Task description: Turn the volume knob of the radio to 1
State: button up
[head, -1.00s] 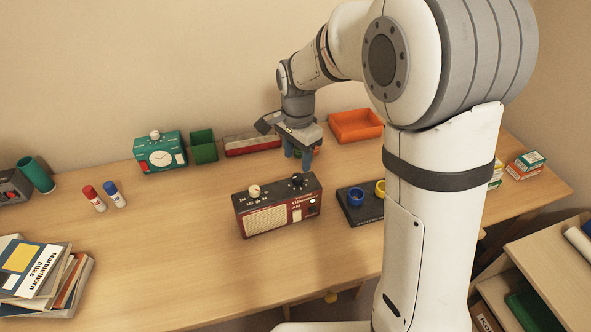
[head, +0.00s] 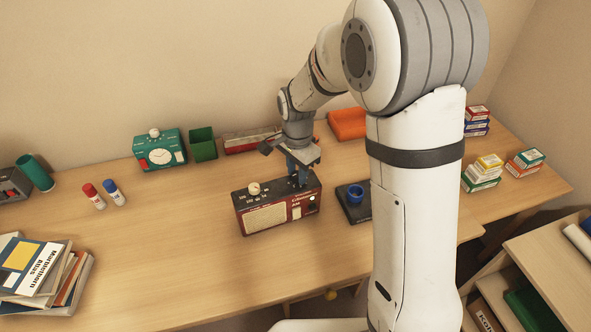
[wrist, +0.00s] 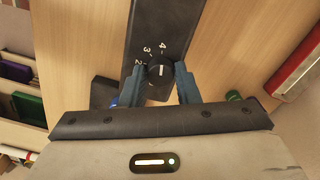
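The dark red and black radio (head: 278,212) stands on the desk, a cream knob (head: 254,188) at the left of its top. Its black knob (wrist: 160,72) is at the right of the top, with the numbers 2, 3 and 4 beside it in the wrist view. The knob's white mark points up the picture, roughly toward 4. My gripper (wrist: 161,72) is over the radio's right end, its fingers apart on either side of the black knob. I cannot tell whether they touch it. In the head view my gripper (head: 298,178) hides most of that knob.
Two glue sticks (head: 104,194) and books (head: 38,272) are left. The desk before the radio is clear.

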jog(key=c, duration=0.5)
jog(key=shift+a, duration=0.2)
jog(key=shift+c, duration=0.2)
jog(key=shift+d, duration=0.15)
